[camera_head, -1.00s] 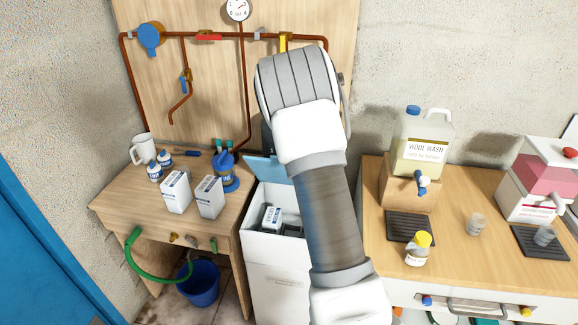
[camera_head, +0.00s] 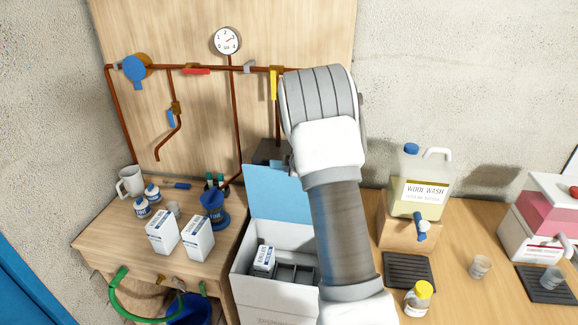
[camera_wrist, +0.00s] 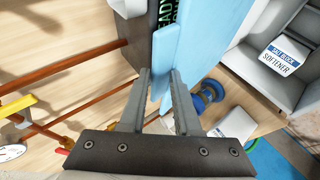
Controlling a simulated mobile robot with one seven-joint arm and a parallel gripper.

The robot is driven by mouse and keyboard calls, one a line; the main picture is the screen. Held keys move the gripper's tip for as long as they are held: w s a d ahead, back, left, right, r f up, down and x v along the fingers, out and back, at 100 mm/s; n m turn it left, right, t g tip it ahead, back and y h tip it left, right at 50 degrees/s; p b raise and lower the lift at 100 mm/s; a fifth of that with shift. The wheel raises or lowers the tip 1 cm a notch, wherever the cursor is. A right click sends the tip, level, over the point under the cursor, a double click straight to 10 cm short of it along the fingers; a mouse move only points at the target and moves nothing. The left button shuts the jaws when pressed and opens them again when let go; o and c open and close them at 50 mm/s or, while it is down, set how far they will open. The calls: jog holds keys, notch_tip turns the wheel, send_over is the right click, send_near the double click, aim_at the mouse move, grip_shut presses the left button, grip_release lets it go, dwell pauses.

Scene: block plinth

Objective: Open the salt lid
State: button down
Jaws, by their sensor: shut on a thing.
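The salt lid is a light blue flap (camera_head: 272,190) that stands raised at the back of the white softener cabinet (camera_head: 262,315); it also fills the top middle of the wrist view (camera_wrist: 205,45). My gripper (camera_wrist: 160,76) is shut on the lid's edge, with one grey finger on each side of it. In the head view my arm hides the gripper and the lid's right part. A white salt block pack (camera_head: 264,259) sits inside the open cabinet; it is labelled in the wrist view (camera_wrist: 284,55).
A wooden bench on the left holds two white cartons (camera_head: 162,232), a blue valve-like fitting (camera_head: 214,210) and a mug (camera_head: 130,182). Copper pipes (camera_head: 235,110) run on the back board. A right-hand counter holds a wool wash jug (camera_head: 424,180) and a yellow-capped bottle (camera_head: 418,299).

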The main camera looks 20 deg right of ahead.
jog(key=shift+f, duration=0.15)
jog(key=c, duration=0.9)
grip_release()
jog(key=shift+w, duration=0.1)
jog(key=v, duration=1.7)
jog(key=shift+d+r, duration=0.1)
jog(key=shift+r, duration=0.15)
